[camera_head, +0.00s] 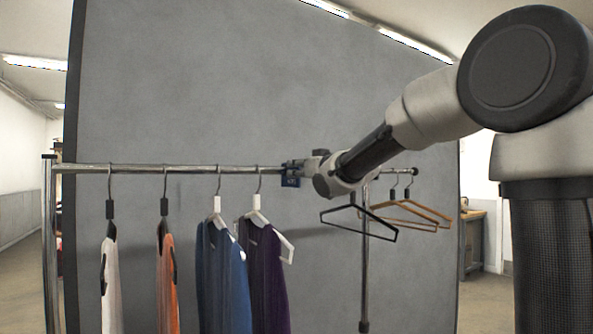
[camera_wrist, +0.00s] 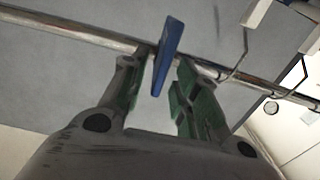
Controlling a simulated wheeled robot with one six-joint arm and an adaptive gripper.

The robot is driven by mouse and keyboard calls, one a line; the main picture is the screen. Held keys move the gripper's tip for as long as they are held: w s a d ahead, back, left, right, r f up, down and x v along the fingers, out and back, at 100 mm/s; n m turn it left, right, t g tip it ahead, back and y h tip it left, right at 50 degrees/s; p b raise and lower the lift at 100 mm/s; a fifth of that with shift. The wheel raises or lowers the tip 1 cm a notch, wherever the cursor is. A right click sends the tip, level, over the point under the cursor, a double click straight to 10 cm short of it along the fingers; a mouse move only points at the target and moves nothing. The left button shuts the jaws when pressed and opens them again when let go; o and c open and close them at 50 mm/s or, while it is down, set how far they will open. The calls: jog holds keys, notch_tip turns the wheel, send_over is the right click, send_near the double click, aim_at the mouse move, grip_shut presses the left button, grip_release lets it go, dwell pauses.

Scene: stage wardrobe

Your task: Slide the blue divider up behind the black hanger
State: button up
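The blue divider (camera_head: 290,181) hangs on the rail just right of the purple garment's white hanger. In the head view my gripper (camera_head: 296,171) is at the rail, mostly hidden by the wrist. The empty black hanger (camera_head: 358,232) hangs to the right, its hook hidden behind my arm.
The rail (camera_head: 140,168) carries a white garment (camera_head: 111,285), an orange one (camera_head: 167,285), a blue one (camera_head: 222,280) and a purple one (camera_head: 266,280). Wooden hangers (camera_head: 413,214) hang beyond the black one. A grey backdrop (camera_head: 200,80) stands behind.

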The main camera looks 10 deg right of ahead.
jog(key=shift+x, duration=0.85)
grip_shut()
jog(key=shift+d, duration=0.15)
